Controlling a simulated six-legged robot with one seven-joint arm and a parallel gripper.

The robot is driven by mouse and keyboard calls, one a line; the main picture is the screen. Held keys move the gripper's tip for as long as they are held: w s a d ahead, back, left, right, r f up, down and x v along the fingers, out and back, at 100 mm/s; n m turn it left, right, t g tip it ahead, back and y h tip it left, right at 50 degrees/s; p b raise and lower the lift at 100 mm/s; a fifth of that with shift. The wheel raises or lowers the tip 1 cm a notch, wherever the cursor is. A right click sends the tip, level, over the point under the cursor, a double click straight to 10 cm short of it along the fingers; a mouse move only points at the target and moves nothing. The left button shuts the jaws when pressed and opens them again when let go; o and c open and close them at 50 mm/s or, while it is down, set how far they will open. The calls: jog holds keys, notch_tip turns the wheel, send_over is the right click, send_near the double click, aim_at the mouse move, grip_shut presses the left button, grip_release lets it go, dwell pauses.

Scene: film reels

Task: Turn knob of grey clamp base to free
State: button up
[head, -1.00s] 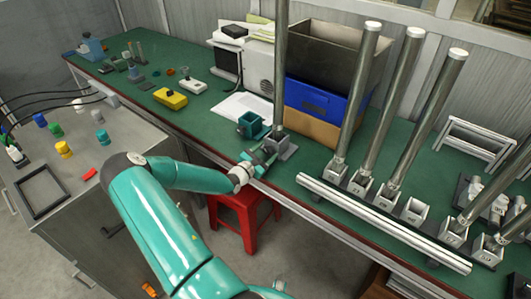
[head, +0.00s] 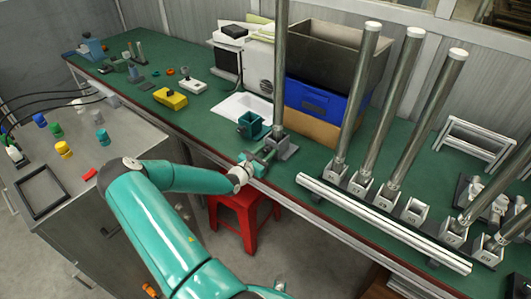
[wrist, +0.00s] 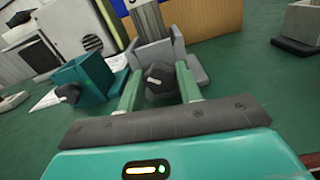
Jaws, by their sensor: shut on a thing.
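The grey clamp base (head: 286,151) stands near the front edge of the green bench, with a tall metal post (head: 280,70) upright in it. It also shows in the wrist view (wrist: 198,67). Its dark faceted knob (wrist: 160,77) faces me, between the two pale green fingers of my gripper (wrist: 159,86). My gripper (head: 263,157) is shut on the knob. In the head view the knob is hidden by the fingers, and its exact turn angle is hard to read.
A teal open box-like clamp (head: 250,124) stands just left of the base. A blue bin (head: 316,102) is behind. A white rail (head: 380,222) and several tilted posts in grey bases stand to the right. A red stool (head: 240,212) is below the bench edge.

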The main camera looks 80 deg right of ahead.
jog(key=n, duration=0.3)
jog(key=shift+w+n, duration=0.1)
jog(key=shift+n, duration=2.2)
jog(key=shift+f, duration=0.1)
jog(key=o, duration=1)
jog(key=shift+a, duration=0.15)
jog(key=v, duration=1.3)
jog(key=shift+w+a, duration=0.15)
jog(key=shift+a, duration=0.1)
